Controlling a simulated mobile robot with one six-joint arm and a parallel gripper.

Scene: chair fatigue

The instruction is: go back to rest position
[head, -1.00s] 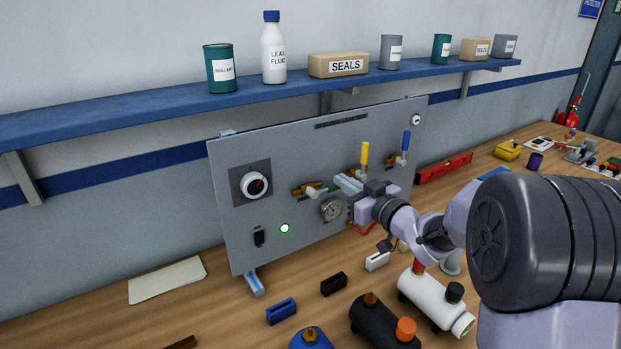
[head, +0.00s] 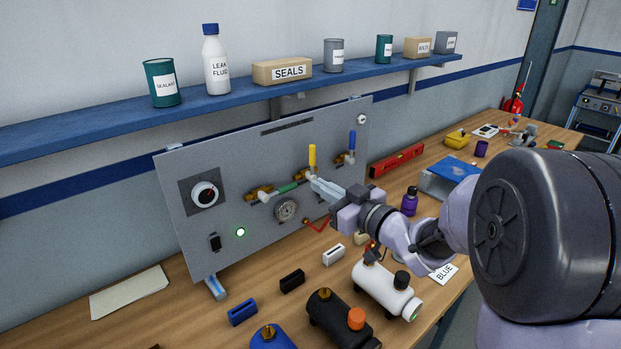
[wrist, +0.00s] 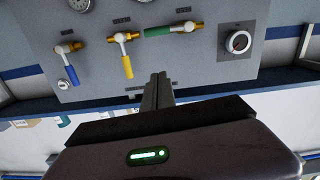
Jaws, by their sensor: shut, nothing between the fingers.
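My gripper (head: 318,186) is in front of the grey upright panel (head: 188,250) in the head view, near the yellow-handled valve (head: 312,158). Its fingers are together with nothing between them. In the wrist view, my gripper (wrist: 160,78) shows its closed fingers pointing at the panel (wrist: 190,60), which appears upside down. The yellow lever (wrist: 127,66), blue lever (wrist: 72,75) and green handle (wrist: 157,30) show there, apart from the fingers.
A white tank (head: 380,290), a black tank (head: 335,322) and a blue tank (head: 268,338) stand on the bench below my arm. A purple bottle (head: 410,202) and blue box (head: 447,180) are behind it. A shelf (head: 230,93) runs above the panel.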

